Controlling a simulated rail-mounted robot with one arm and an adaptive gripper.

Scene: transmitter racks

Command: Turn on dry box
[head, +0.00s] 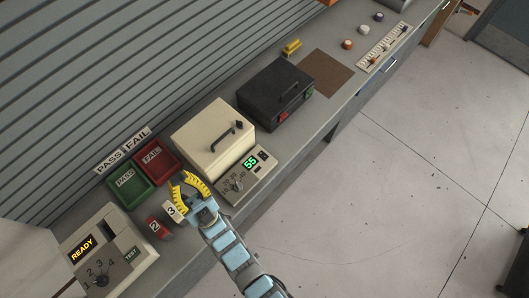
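My gripper (181,182), with yellow fingers, is in front of the cream box, left of the dial panel. It looks open and empty, apart from the panel. A white block marked 3 (172,211) is just beside its fingers.
A black case (275,92) with red and green buttons stands farther right. Green PASS (128,183) and red FAIL (156,159) trays are left. A tester (104,255) reading READY and a red block marked 2 (158,228) are front left.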

